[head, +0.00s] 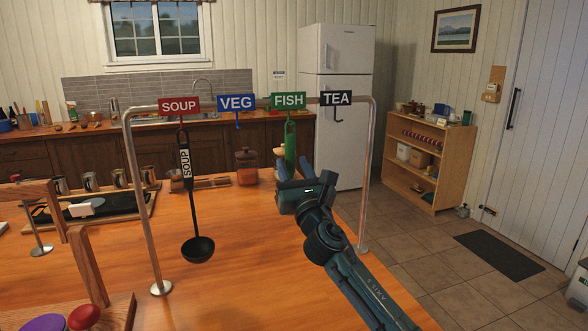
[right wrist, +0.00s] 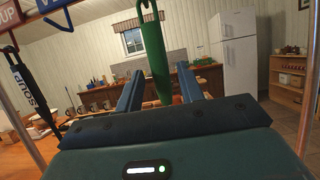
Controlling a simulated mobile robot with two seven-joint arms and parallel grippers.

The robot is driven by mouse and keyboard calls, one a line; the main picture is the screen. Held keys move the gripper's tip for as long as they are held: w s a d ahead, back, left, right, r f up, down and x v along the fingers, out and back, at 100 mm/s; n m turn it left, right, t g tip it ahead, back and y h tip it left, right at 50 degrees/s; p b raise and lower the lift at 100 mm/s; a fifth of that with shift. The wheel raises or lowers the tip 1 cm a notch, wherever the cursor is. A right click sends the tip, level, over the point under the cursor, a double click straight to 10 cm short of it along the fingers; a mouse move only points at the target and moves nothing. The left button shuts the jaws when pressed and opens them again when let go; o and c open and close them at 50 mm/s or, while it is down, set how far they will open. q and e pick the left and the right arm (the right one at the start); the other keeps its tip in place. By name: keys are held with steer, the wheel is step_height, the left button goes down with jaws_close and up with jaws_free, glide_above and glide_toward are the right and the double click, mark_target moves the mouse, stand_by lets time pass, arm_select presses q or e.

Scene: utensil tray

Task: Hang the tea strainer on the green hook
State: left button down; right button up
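The green hook (head: 290,111) is under the green FISH sign (head: 289,100) on the metal rail. A green-handled utensil (head: 289,145) hangs there; its lower end is hidden behind my right gripper. I cannot tell whether it is the tea strainer, and I see no other clear strainer. My right gripper (head: 294,166) is open at the lower part of this handle. In the right wrist view the green handle (right wrist: 156,50) stands between the two spread fingers (right wrist: 160,85), with gaps on both sides. My left gripper is out of view.
A black SOUP ladle (head: 198,248) hangs at left on the rail (head: 135,190). The blue VEG hook (head: 237,123) and black TEA hook (head: 338,112) are empty. A black tray (head: 100,205) and wooden frames are at left. The counter middle (head: 240,270) is clear.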

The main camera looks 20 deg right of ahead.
steer(key=shift+o, duration=0.7)
